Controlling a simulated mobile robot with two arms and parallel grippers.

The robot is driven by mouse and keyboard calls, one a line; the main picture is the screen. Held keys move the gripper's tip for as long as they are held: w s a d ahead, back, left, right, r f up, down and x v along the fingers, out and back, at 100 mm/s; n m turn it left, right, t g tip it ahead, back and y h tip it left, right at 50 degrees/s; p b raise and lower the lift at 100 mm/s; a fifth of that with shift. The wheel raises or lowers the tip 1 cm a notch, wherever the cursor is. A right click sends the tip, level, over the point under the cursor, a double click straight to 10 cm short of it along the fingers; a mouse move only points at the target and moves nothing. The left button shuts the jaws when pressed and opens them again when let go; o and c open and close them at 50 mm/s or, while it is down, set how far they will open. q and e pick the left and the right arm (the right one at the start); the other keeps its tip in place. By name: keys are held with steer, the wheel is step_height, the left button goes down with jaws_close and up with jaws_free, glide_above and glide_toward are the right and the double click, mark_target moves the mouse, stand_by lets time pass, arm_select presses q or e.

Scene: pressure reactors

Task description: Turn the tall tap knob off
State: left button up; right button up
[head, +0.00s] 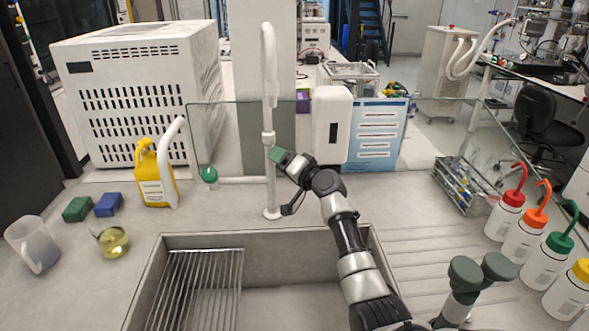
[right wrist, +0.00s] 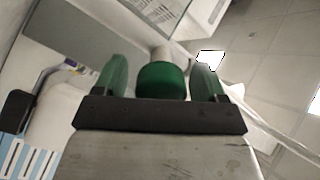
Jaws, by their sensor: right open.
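The tall white tap (head: 269,85) stands upright behind the sink. Its green knob (right wrist: 162,80) shows between the two green fingers of my right gripper (right wrist: 163,76) in the right wrist view. The fingers are open, one on each side of the knob, with a visible gap on both sides. In the head view my right gripper (head: 281,157) is at the tap's column, and there I cannot clearly tell the knob from the fingertips. My left gripper is not in view.
The sink (head: 310,262) with a wire rack (head: 195,290) lies in front. A green ball-shaped knob (head: 209,175) ends a side pipe. Several wash bottles (head: 524,236) stand right.

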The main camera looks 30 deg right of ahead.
steer(key=b+v, duration=0.1)
steer(key=v, duration=0.9)
steer(key=shift+s, duration=0.1)
